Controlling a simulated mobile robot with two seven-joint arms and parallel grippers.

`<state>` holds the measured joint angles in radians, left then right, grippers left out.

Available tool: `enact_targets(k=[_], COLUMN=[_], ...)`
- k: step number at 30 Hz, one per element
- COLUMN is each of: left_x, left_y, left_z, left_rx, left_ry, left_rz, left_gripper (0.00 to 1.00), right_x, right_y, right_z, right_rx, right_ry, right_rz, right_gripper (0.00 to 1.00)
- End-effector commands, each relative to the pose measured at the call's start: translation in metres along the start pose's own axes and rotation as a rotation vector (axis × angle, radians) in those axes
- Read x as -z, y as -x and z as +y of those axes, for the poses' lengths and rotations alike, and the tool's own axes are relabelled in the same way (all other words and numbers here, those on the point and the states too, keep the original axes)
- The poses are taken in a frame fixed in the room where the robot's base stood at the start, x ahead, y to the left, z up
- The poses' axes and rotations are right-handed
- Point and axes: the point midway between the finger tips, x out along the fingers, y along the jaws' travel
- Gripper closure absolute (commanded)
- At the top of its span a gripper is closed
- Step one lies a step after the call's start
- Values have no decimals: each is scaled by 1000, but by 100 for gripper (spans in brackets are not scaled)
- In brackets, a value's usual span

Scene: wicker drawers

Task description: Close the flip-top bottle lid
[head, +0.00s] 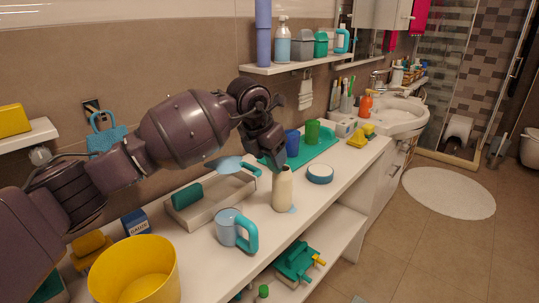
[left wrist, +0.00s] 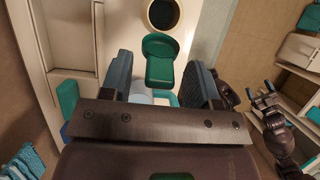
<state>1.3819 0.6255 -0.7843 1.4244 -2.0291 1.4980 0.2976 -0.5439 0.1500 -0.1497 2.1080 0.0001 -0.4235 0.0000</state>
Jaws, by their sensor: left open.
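The cream bottle (head: 283,190) stands upright on the white counter, below my left gripper (head: 277,160) in the head view. In the left wrist view the bottle's round top (left wrist: 149,14) shows a dark opening, at the upper edge. A teal lid (left wrist: 158,66) stands open from it on the near side. My left gripper (left wrist: 160,62) is open, with one finger on each side of the lid and gaps between. In the head view the gripper hides the lid. My right gripper (left wrist: 260,90) shows at the right of the left wrist view, away from the bottle, its tips apart.
A light blue mug (head: 226,228) with a teal handle stands nearer on the counter. A tray (head: 207,212) lies behind, and a yellow bin (head: 135,275) is at front left. A wall shelf (head: 310,64) is above.

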Motion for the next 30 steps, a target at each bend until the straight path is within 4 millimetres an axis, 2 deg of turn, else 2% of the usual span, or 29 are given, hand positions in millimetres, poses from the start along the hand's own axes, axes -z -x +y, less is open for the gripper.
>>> enact_targets(k=[5, 16, 30], left_x=[0, 0, -7], left_y=[0, 0, 3], left_z=[0, 0, 0], left_rx=[0, 0, -1], left_ry=[0, 0, -1], left_rz=[-1, -1, 67], left_gripper=[45, 100, 100], right_x=[2, 2, 5], right_y=[0, 0, 1], right_z=[0, 0, 1], right_rx=[0, -1, -1], right_ry=[0, 0, 1], right_rz=[3, 3, 8], right_gripper=[17, 17, 17])
